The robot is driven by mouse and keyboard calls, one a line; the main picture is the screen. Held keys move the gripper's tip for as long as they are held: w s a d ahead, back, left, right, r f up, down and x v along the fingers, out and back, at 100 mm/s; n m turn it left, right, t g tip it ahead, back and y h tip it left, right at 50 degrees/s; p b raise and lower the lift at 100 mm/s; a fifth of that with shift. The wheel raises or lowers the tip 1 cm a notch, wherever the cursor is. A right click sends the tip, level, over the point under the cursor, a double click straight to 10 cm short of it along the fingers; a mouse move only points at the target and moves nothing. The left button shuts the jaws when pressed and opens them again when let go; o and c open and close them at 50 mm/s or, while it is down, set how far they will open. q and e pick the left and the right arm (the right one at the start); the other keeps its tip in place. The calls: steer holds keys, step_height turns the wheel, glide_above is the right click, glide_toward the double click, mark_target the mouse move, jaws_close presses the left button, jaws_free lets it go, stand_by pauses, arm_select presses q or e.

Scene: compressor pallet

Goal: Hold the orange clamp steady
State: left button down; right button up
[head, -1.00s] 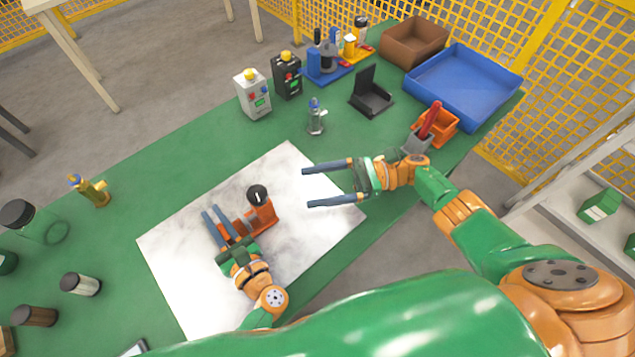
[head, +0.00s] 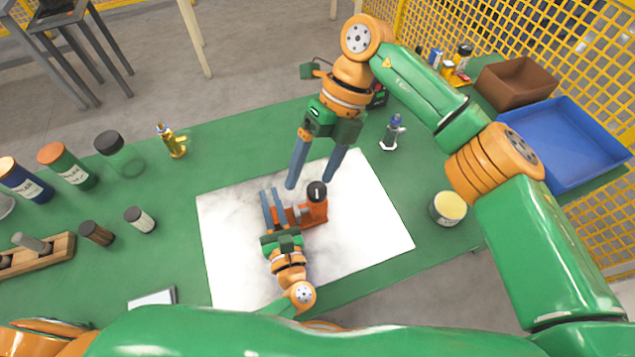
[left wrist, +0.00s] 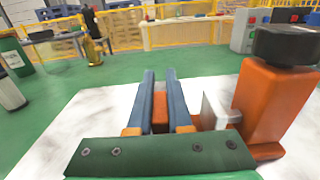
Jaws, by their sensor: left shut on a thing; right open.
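The orange clamp (head: 316,208) with a black knob on top stands upright on the white marbled sheet (head: 370,232). My left gripper (head: 273,197) is shut on the clamp's low orange part, at the left of its upright body. In the left wrist view the clamp (left wrist: 270,105) stands to the right of the left gripper's blue fingers (left wrist: 160,90), with an orange piece between them. My right gripper (head: 313,178) is open and empty.
A cream-topped can (head: 448,207) stands right of the sheet. A small clear bottle (head: 393,132) and a yellow bottle (head: 172,140) stand behind. Several jars and a wooden rack (head: 40,255) are at the left. A blue tray (head: 555,150) and a brown bin (head: 515,82) sit at the right.

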mark_target(317, 190)
steer(key=f+m+t+h, duration=0.1)
steer(key=f, duration=0.2)
steer(key=w+f+m+t+h, duration=0.1)
steer(key=f+m, duration=0.1)
steer(key=w+f+m+t+h, duration=0.1)
steer(key=f+m+t, duration=0.1)
steer(key=f, duration=0.1)
steer(key=shift+w+d+f+h, duration=0.15)
steer(key=shift+f+h, duration=0.15)
jaws_close()
stand_by(0.3)
